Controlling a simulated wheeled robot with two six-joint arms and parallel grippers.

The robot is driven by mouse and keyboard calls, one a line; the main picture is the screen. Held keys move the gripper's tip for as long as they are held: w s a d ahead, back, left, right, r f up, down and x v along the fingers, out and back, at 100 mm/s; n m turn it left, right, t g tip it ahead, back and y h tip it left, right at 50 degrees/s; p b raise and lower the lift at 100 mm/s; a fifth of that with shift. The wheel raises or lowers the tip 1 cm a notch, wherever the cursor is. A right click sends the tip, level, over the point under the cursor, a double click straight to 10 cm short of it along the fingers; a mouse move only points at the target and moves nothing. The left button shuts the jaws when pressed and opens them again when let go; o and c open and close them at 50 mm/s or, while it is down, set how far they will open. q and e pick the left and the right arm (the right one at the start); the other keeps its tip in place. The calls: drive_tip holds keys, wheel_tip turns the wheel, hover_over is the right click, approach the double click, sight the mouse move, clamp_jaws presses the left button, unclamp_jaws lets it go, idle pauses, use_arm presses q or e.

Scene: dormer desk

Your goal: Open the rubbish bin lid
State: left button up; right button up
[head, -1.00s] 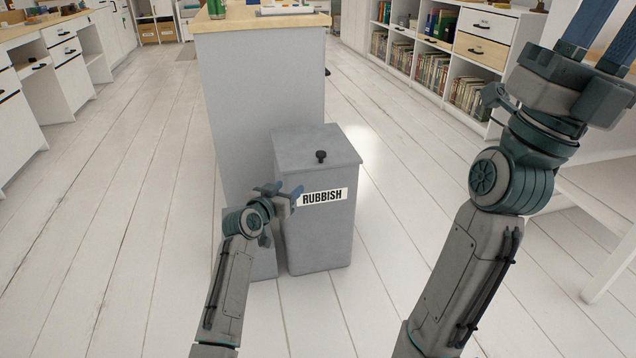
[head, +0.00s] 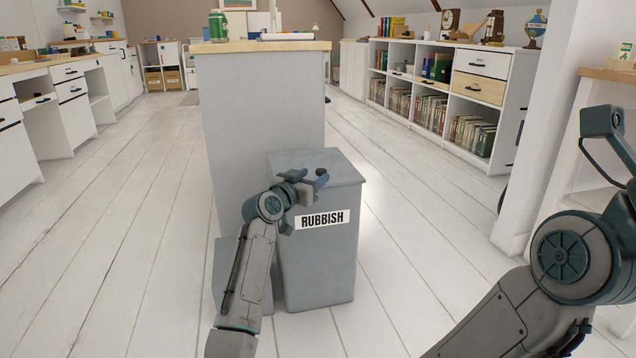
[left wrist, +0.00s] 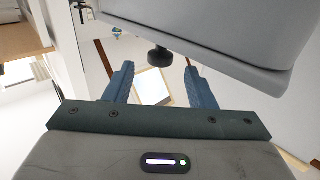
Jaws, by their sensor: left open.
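The grey rubbish bin (head: 320,265) stands upright on the floor, with a RUBBISH label on its front. Its flat lid (head: 340,166) is shut. In the left wrist view the lid's black knob (left wrist: 160,56) shows just beyond and between the fingertips, seemingly not gripped; in the head view my gripper mostly covers it. My left gripper (head: 314,180) is open at the lid's front edge, its two blue fingers (left wrist: 158,72) apart with nothing held. My right arm comes in at the right, but its gripper jaws are out of the picture.
A tall grey cabinet with a wooden top (head: 262,46) stands directly behind the bin. A white bookshelf (head: 497,119) is at the back right and white drawers (head: 72,105) at the left. The plank floor (head: 110,240) is open on both sides.

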sight(318, 172)
use_arm(q)
drive_tip(key=shift+b+x, duration=0.7)
drive_tip(key=shift+x, duration=1.05)
clamp_jaws()
